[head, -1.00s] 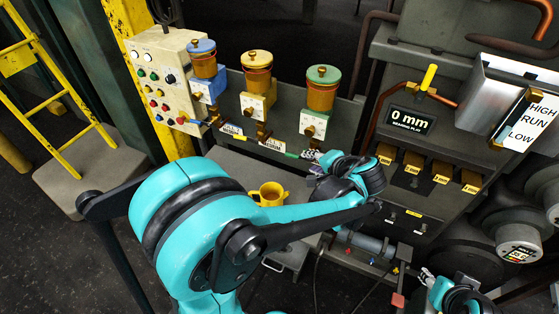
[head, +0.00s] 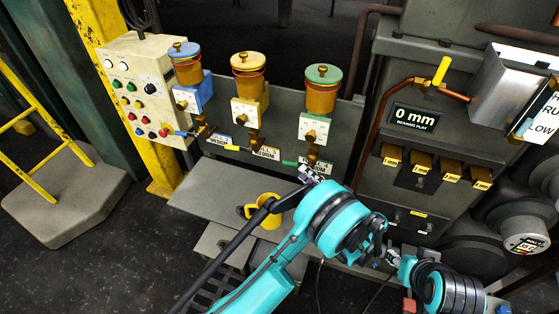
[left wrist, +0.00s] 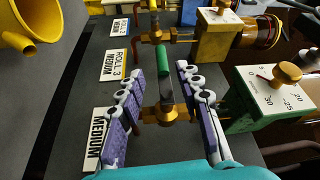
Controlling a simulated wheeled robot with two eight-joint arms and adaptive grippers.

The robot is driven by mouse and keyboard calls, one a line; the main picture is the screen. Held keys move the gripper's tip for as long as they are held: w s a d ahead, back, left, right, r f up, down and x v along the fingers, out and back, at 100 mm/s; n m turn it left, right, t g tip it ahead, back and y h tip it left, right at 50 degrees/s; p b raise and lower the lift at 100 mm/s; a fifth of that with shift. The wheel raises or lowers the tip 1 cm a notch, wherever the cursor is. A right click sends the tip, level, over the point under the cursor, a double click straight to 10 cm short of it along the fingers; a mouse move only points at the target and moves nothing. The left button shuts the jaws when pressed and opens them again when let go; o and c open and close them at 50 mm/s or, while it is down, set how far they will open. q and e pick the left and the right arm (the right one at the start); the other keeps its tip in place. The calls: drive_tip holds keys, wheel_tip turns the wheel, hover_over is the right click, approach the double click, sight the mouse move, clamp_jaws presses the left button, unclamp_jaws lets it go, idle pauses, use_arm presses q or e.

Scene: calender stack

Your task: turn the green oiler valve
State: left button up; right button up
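The green oiler (head: 323,92) stands rightmost of three oilers on the ledge, with a green lid and a cream dial block. Its valve handle (head: 290,163) is a short green-gripped lever under the block, pointing left in the head view. In the left wrist view the green handle (left wrist: 164,62) extends from a brass valve body (left wrist: 167,116). My left gripper (head: 309,174) is at this valve. In the wrist view its two fingers (left wrist: 160,78) are apart, one on each side of the lever, with visible gaps. My right gripper (head: 391,257) is small at lower right, its opening unclear.
Blue (head: 186,65) and yellow (head: 250,80) oilers with their own levers stand to the left. A yellow mug (head: 265,210) is on the grey bench (head: 205,192) below. A machine with a "0 mm" display (head: 413,118) stands to the right.

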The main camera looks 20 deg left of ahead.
sight(291, 163)
use_arm(q)
drive_tip(key=b+x, duration=0.2)
drive_tip(key=x, duration=0.5)
drive_tip(key=shift+a+r, duration=0.1)
clamp_jaws()
